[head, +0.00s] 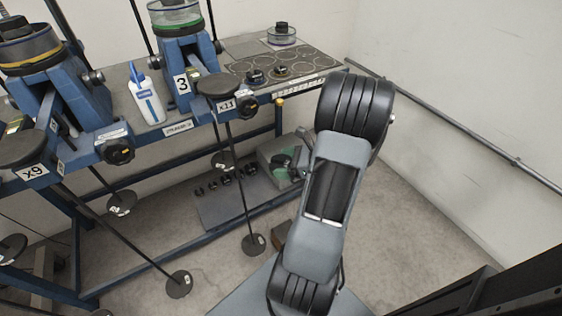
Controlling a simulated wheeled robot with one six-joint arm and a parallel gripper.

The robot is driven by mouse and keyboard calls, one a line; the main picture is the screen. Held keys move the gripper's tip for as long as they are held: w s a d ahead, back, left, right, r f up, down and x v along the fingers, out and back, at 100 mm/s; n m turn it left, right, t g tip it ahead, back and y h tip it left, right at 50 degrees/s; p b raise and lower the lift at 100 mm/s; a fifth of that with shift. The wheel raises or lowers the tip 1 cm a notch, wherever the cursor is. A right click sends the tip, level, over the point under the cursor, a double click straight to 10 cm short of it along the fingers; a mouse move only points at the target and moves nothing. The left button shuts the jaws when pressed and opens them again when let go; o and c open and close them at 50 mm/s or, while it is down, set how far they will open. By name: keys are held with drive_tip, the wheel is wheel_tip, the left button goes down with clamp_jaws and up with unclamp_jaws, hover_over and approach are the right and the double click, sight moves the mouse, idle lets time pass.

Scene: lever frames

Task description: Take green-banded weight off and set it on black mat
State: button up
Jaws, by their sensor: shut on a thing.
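My arm (335,160) rises in front of the bench's right end. A grey joint beside it (303,140) looks like part of my wrist. My gripper's fingertips and anything in them are hidden behind the arm.
A grey box with a green inside (276,158) stands beside the mat, partly behind my arm. A white bottle (146,95) stands between the lever frames. Black discs on rods, such as this one (253,243), hang before the bench. A rail (455,122) runs along the right wall.

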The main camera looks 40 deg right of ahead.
drive_tip(key=shift+s+d+r+p, duration=0.1)
drive_tip(key=shift+s+d+p, duration=0.05)
drive_tip(key=shift+s+d, duration=0.4)
drive_tip(key=shift+s+d+f+p, duration=0.15)
drive_tip(key=shift+s+d, duration=0.2)
drive_tip(key=shift+s, duration=0.45)
drive_tip(key=shift+s+d+r+p, duration=0.15)
drive_tip(key=shift+s+d, duration=0.3)
drive_tip(key=shift+s, duration=0.2)
drive_tip(key=shift+s, duration=0.1)
